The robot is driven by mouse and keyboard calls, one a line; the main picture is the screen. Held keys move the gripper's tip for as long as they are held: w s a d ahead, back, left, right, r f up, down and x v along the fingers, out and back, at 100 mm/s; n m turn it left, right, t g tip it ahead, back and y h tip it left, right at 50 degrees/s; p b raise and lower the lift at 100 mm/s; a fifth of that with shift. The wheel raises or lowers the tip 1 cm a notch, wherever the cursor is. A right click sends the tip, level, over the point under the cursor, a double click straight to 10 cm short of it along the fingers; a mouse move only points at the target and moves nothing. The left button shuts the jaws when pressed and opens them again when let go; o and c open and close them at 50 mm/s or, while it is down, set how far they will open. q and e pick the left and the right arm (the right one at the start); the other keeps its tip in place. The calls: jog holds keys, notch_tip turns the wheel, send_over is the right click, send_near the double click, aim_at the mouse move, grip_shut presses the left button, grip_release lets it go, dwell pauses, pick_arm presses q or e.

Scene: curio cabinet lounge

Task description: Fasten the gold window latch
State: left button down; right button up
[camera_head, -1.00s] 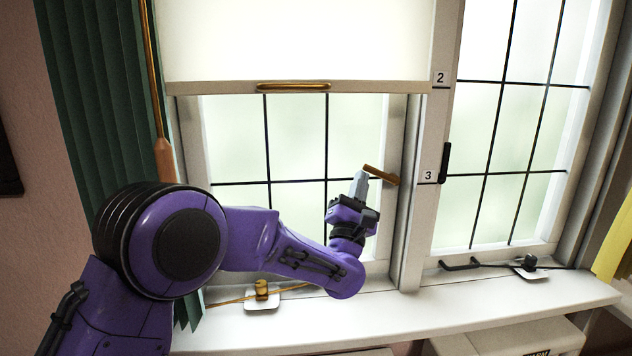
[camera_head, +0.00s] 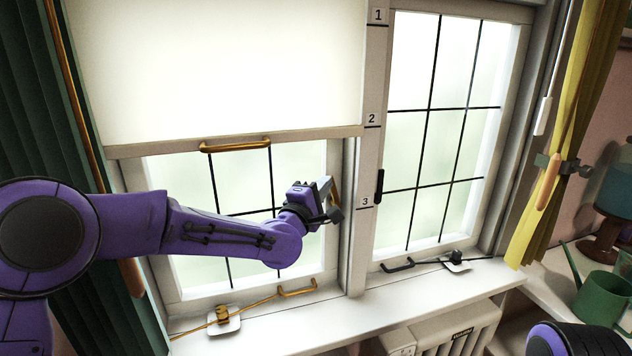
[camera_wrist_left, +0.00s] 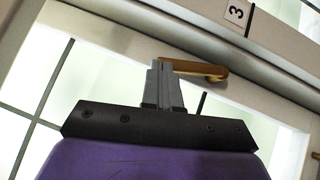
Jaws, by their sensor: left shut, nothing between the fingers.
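The gold window latch (camera_head: 335,194) is on the right side of the left window's frame, partly hidden by my left gripper. It also shows in the left wrist view (camera_wrist_left: 207,69) as a gold-brown bar with a bent end. My left gripper (camera_head: 326,186) is shut, with nothing between its fingers. In the left wrist view its fingertips (camera_wrist_left: 160,66) are right at one end of the bar, seemingly touching it, though contact is hard to confirm. My right gripper is out of view.
A white blind with a gold pull bar (camera_head: 235,145) covers the left window's top. A black latch (camera_head: 379,187) is on the right window. The sill (camera_head: 330,312) holds a gold stay (camera_head: 297,289) and a black stay (camera_head: 397,265).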

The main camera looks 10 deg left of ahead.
pick_arm(q)
jog(key=shift+w+d+r, duration=0.3)
jog(key=shift+w+d, duration=0.05)
jog(key=shift+d, duration=0.25)
